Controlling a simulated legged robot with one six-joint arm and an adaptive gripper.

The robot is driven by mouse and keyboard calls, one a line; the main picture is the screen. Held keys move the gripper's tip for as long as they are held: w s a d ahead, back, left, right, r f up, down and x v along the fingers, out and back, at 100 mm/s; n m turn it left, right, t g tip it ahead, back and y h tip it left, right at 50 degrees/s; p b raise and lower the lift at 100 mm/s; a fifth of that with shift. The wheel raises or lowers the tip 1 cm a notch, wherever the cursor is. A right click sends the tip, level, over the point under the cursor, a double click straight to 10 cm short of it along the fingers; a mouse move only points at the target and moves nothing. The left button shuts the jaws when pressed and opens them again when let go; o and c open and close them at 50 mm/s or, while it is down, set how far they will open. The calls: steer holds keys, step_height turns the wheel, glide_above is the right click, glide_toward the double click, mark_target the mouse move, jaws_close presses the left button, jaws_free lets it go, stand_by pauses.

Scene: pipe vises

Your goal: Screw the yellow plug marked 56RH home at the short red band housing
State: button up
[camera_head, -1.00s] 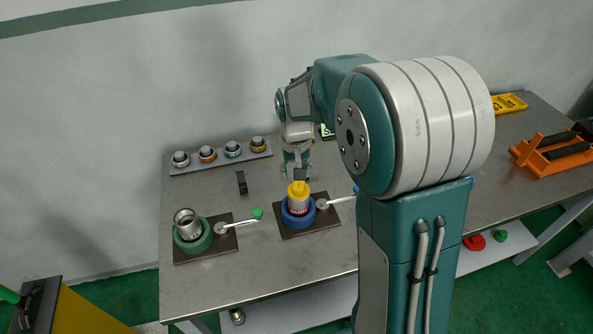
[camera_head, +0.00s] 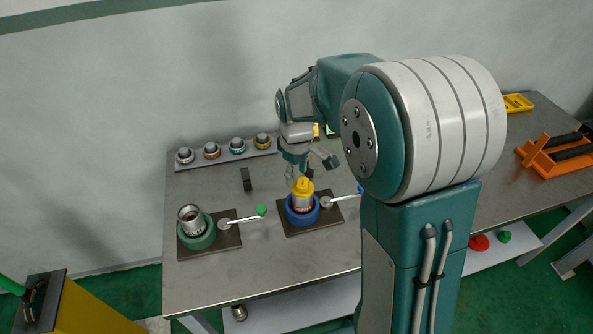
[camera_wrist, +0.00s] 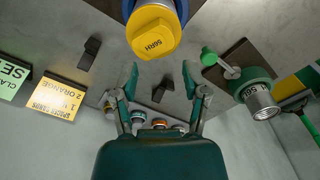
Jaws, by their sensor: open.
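The yellow plug (camera_head: 303,187) sits on top of a silver housing with a red band (camera_head: 303,205). This housing stands upright in the blue round vise (camera_head: 288,212) on a dark plate. In the wrist view the plug (camera_wrist: 153,32) shows its 56RH marking at the top centre, with part of the blue vise (camera_wrist: 183,10) beside it. My gripper (camera_head: 309,167) is open and empty just above and behind the plug. In the wrist view my gripper (camera_wrist: 160,82) has its fingers spread apart, with the plug beyond the fingertips. How deep the plug sits is unclear.
A green vise (camera_head: 196,240) holds another silver housing at left; its green-knobbed lever (camera_head: 261,210) points toward the blue vise. A rack with several ringed fittings (camera_head: 237,146) and a small black block (camera_head: 246,179) lie behind.

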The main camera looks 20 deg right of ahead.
mark_target(303, 189)
steer(key=n, duration=0.4)
steer(key=s+n, duration=0.1)
steer(key=n, duration=0.1)
steer(key=shift+a+n, duration=0.15)
steer(key=shift+n, duration=0.25)
steer(key=shift+f, duration=1.2)
steer(key=shift+d, duration=0.85)
